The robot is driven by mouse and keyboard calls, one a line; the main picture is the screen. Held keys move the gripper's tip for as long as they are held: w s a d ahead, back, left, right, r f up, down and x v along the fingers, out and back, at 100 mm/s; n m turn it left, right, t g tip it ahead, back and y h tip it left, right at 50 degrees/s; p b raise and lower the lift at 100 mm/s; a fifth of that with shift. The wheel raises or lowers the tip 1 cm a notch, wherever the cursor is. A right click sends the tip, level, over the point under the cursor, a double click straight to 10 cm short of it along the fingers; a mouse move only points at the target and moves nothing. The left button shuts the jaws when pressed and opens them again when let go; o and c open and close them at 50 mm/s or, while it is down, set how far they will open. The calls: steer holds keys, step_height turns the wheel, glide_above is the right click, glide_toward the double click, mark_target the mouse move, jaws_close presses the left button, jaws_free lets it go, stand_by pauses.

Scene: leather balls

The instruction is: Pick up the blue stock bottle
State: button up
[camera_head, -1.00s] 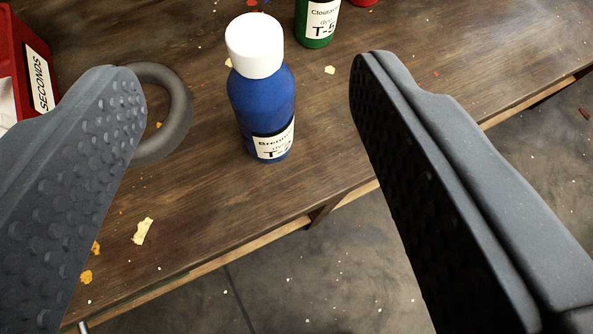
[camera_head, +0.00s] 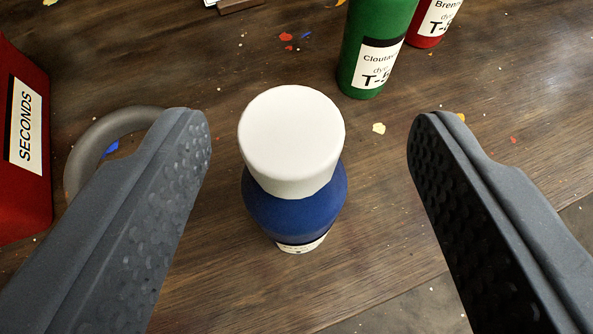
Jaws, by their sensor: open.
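The blue stock bottle (camera_head: 293,205) stands upright on the wooden table, with a white cap (camera_head: 291,140) and a white label low on its front that is mostly cut from sight by the steep view. My gripper (camera_head: 310,115) is open, with one dark grey padded finger to the left of the bottle and one to the right. The bottle shows between the two fingers, with a gap on each side, and neither finger appears to touch it.
A green bottle (camera_head: 376,45) and a red bottle (camera_head: 434,20) stand behind to the right. A red bin labelled SECONDS (camera_head: 22,150) and a grey ring (camera_head: 100,140) lie at the left. Small scraps dot the table (camera_head: 240,290). The table's front edge is at lower right.

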mark_target(293, 113)
steer(key=shift+a+f+x, duration=0.15)
steer(key=shift+x, duration=1.15)
steer(key=shift+a+f+x, duration=0.2)
steer(key=shift+x, duration=1.15)
steer(key=shift+s+r, duration=0.1)
steer(key=shift+s, duration=0.05)
steer(key=shift+c, duration=0.4)
jaws_close()
